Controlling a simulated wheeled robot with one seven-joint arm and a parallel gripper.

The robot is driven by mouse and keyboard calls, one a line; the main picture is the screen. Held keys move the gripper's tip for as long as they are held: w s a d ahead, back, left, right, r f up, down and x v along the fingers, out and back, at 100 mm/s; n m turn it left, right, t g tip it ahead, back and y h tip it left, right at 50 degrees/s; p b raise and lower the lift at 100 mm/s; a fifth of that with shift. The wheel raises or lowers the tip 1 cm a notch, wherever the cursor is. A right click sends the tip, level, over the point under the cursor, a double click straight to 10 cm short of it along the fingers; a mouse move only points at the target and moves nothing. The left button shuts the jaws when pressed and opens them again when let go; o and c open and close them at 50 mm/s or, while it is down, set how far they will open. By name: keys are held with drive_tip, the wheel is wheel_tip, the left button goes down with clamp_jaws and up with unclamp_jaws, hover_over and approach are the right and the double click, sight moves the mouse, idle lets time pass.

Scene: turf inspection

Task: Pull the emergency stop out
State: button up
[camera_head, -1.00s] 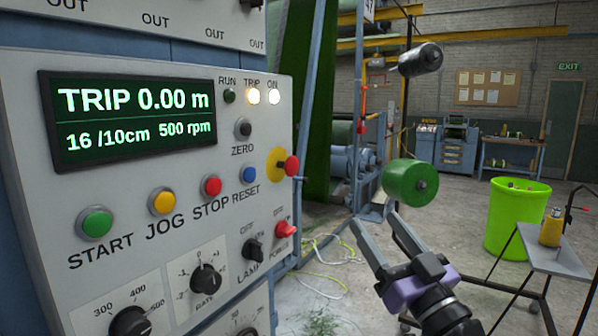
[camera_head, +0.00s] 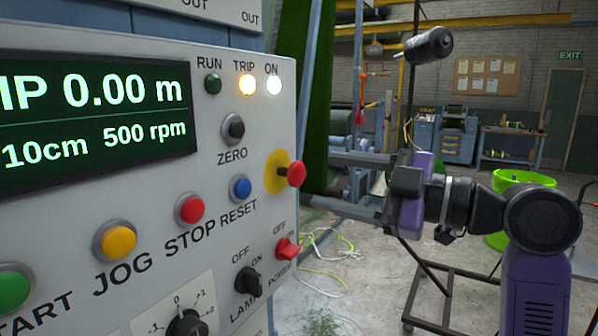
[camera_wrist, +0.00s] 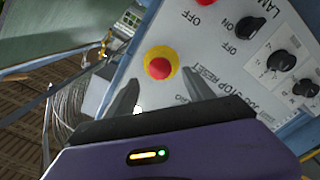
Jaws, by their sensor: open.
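The emergency stop (camera_head: 296,174) is a red mushroom button on a yellow disc at the right edge of the control panel (camera_head: 215,235). In the wrist view the emergency stop (camera_wrist: 159,67) shows ahead of the fingers, roughly between their lines. My gripper (camera_head: 310,178) is open, with its two fingers pointing left towards the button in the head view. In the wrist view my gripper (camera_wrist: 160,88) has both fingers apart with nothing between them. The fingers look close to the button, but I cannot tell whether they touch it.
The red power switch (camera_head: 287,248), black lamp knob (camera_head: 248,281) and blue reset button (camera_head: 240,188) sit near the stop. The TRIP lamp (camera_head: 246,85) and ON lamp (camera_head: 273,85) are lit. A green bin (camera_head: 525,178) stands behind my arm. Cables (camera_head: 330,245) lie on the floor.

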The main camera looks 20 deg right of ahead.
sight(301, 175)
drive_tip(key=p+x, duration=0.2)
drive_tip(key=x, duration=0.5)
drive_tip(key=shift+w+a, duration=0.1)
clamp_jaws()
